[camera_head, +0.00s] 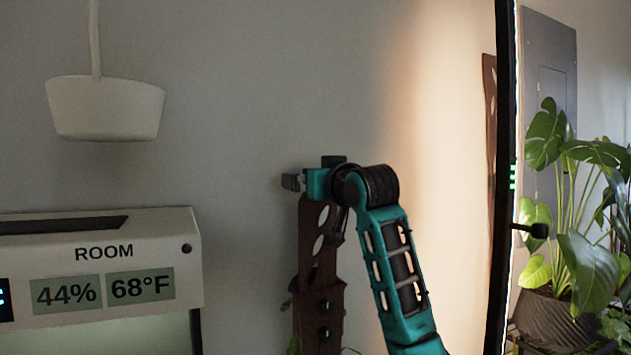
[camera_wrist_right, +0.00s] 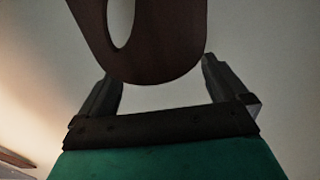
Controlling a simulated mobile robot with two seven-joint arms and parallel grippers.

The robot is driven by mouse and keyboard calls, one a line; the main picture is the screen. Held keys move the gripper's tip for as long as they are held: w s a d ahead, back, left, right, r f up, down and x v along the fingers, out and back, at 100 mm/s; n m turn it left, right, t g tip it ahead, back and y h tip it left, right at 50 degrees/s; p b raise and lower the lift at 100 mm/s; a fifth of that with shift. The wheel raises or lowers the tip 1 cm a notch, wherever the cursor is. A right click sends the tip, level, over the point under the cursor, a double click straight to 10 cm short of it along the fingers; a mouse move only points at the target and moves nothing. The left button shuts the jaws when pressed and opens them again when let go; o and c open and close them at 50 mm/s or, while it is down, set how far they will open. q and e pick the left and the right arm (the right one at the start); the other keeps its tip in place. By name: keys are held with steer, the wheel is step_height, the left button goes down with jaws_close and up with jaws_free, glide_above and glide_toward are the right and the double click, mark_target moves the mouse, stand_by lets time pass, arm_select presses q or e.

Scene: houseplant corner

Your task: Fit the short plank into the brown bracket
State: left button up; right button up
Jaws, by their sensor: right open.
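The short plank (camera_head: 312,238), dark brown with oval holes, stands nearly upright, tilted slightly, against the grey wall. Its lower end meets a wider dark brown piece that looks like the brown bracket (camera_head: 325,318); I cannot tell how deep it sits. My right gripper (camera_head: 291,182) is at the plank's top, partly hidden by my teal wrist. In the right wrist view the plank's rounded end (camera_wrist_right: 160,65) shows between the spread fingers of the right gripper (camera_wrist_right: 160,85), with gaps on both sides. The bracket is not identifiable there. My left gripper is not in view.
A white box labelled ROOM (camera_head: 105,265) stands at lower left, under a hanging white lamp (camera_head: 105,108). A black upright post (camera_head: 500,180) stands right of my arm. A potted plant (camera_head: 575,240) is beyond it. Another brown holed strip (camera_head: 489,100) shows beside the post.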

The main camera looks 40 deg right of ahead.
steer(key=shift+s, duration=0.1)
steer(key=v, duration=1.2)
steer(key=shift+s, duration=0.35)
steer(key=shift+a, duration=0.1)
